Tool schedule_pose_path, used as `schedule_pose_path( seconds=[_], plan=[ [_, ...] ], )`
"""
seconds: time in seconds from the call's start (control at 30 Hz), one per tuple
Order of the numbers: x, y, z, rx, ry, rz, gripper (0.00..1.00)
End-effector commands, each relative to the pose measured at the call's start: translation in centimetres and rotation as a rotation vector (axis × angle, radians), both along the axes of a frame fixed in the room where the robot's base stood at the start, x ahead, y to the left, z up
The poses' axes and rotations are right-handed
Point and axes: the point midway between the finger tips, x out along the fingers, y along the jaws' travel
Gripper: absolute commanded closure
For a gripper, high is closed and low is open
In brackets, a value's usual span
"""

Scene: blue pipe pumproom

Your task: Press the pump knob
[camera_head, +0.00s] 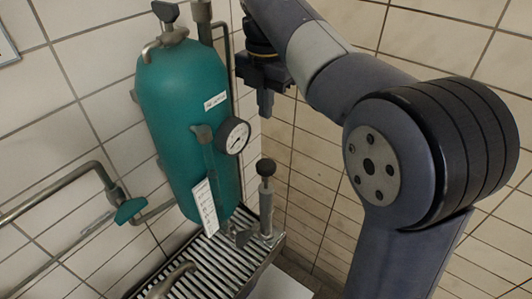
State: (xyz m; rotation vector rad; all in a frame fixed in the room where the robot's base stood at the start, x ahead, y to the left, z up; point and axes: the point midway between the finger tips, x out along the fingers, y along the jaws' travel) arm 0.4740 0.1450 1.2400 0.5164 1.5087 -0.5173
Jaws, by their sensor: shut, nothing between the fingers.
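The pump knob (266,168) is a dark round knob on top of a thin grey rod. The rod rises from an upright metal pump cylinder (266,212) beside the green tank. My gripper (265,108) points down above the knob, with a visible gap between them in the picture. Its fingers are together and empty. The exact depth between gripper and knob cannot be told from this one view. Nothing covers the knob.
The green tank (180,110) with a round gauge (234,136) stands just left of the knob. A slatted metal grate (190,262) lies below. A grey pipe with a green valve handle (130,210) runs along the left wall. Tiled walls close the corner.

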Motion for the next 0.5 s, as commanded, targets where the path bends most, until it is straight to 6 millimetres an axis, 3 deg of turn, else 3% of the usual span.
schedule_pose_path(
  seconds=[0.27,0.5],
  plan=[
    [0.0,0.0,-1.8,-0.001,0.002,-0.002,1.00],
    [-0.1,0.0,-6.7,-0.001,0.003,-0.002,1.00]
  ],
)
